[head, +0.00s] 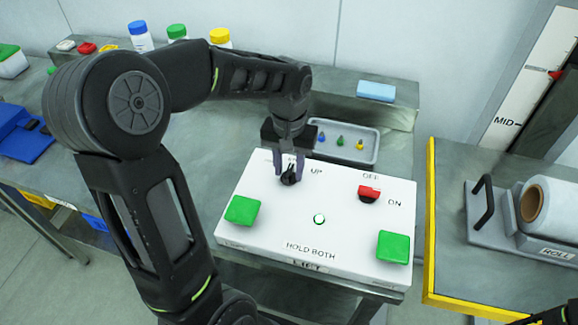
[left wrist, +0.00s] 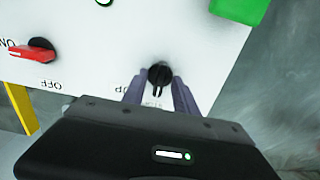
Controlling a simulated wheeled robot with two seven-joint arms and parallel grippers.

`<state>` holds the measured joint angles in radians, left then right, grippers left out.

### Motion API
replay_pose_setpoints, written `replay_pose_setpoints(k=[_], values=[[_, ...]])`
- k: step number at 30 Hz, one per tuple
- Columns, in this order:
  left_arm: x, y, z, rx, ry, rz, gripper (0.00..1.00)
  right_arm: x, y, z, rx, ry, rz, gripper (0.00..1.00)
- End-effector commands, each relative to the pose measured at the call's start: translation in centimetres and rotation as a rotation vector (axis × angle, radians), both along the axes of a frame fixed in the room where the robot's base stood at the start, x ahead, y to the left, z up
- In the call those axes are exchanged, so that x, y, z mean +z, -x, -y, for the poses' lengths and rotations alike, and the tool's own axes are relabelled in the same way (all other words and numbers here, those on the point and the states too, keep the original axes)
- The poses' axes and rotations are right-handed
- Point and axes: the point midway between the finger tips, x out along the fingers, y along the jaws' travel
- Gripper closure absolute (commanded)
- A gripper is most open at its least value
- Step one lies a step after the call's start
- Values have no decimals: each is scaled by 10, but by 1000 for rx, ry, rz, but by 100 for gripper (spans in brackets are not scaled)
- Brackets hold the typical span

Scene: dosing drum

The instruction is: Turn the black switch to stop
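The black switch (head: 288,178) is a small round knob at the back left of the white control panel (head: 270,222). The word UP is printed to its right; another label behind it is mostly hidden by my gripper. In the left wrist view the switch (left wrist: 160,75) shows a narrow ridge directed toward that partly hidden label. My left gripper (head: 288,172) points down over the switch, one finger on each side. In the left wrist view its fingers (left wrist: 159,80) stand apart with a small gap around the knob.
The panel also carries a red switch (head: 369,193) marked OFF and ON, two green buttons (head: 243,210) (head: 394,247) and a small round green-ringed light (head: 319,219). A grey tray (head: 368,151) with small coloured pieces lies behind. A roll holder (head: 497,232) stands on the right table.

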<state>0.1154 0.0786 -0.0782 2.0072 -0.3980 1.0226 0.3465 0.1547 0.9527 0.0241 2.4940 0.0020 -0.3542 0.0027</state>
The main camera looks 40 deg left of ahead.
Motion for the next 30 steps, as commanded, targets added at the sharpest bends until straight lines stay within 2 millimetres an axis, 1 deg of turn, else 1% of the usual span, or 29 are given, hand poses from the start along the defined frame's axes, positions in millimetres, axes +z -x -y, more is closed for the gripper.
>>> replay_pose_setpoints(k=[5,8,15,18,22,30], values=[[8,-1,0,0,0,2,65,-1,0,0,0,0,0,100],[20,-1,0,0,0,4,65,-2,0,0,0,0,0,100],[59,-1,0,0,0,4,65,-5,-1,0,1,-2,2,100],[71,-1,0,0,-1,2,65,-5,-1,0,1,-2,2,100],[78,0,0,0,0,1,65,-5,-1,0,0,-2,3,100],[78,0,0,0,0,0,65,-5,-1,0,0,-2,3,100]])
